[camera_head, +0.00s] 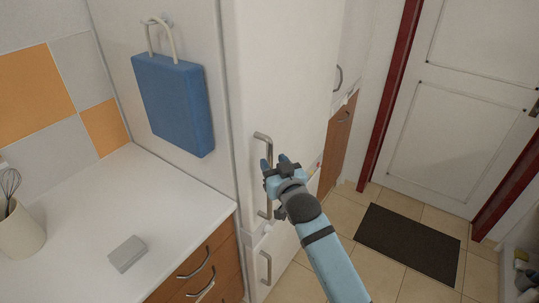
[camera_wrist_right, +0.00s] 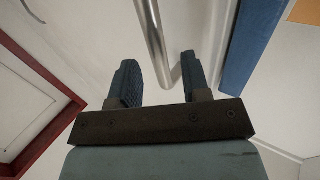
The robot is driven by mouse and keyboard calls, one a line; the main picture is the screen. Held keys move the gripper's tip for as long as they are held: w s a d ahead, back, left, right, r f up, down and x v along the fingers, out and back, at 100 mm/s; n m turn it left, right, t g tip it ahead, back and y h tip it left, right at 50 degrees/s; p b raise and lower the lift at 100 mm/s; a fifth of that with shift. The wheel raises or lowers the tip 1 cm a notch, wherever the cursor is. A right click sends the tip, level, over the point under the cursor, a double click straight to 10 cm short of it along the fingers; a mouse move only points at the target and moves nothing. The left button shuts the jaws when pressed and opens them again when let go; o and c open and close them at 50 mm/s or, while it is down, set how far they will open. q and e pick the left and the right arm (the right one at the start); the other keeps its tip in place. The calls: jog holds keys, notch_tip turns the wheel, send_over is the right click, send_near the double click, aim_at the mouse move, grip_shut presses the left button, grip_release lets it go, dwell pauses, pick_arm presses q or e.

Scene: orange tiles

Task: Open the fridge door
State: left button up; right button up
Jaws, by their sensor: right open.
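The white fridge (camera_head: 285,75) stands in the middle of the head view with its door shut. Its long metal handle (camera_head: 263,148) runs upright on the door. My right gripper (camera_head: 275,163) is at the handle and hides its middle part. In the right wrist view the gripper (camera_wrist_right: 160,80) is open, and the handle bar (camera_wrist_right: 153,40) reaches in between its two fingers, nearer the right finger. Whether a finger touches the bar I cannot tell. My left gripper is not in view.
A white counter (camera_head: 165,200) with a whisk holder (camera_head: 20,232) and a grey block (camera_head: 127,254) is at left. A blue bag (camera_head: 175,103) hangs beside the fridge. A dark mat (camera_head: 408,240) lies on the tiled floor before a white door (camera_head: 450,110).

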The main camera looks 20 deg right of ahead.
aim_at(272, 159)
jog(key=shift+w+a, duration=0.1)
jog(key=shift+w, duration=1.65)
grip_shut()
jog(key=shift+s, duration=0.1)
